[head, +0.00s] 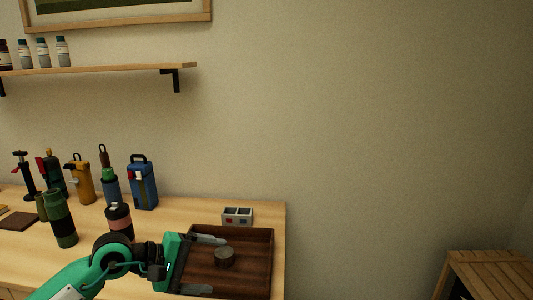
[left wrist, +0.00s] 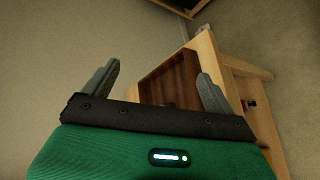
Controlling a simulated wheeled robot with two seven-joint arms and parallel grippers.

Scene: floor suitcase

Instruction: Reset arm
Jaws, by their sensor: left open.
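My left gripper (head: 207,264) comes in from the left in the head view, over the left part of a dark brown wooden tray (head: 250,284) on the table. Its two grey fingers are spread wide with nothing between them. A small dark round object (head: 225,257) is in the tray, just right of the fingers. In the left wrist view the open fingers (left wrist: 158,88) frame wall and part of the tray (left wrist: 172,82). My right gripper is in neither view.
The wooden table (head: 90,262) holds several bottles and flasks at the left, including a blue one (head: 143,183), and a dark cup (head: 119,217) near my arm. A small grey holder (head: 237,216) stands behind the tray. A slatted wooden piece (head: 490,273) is at lower right. A shelf (head: 100,69) hangs above.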

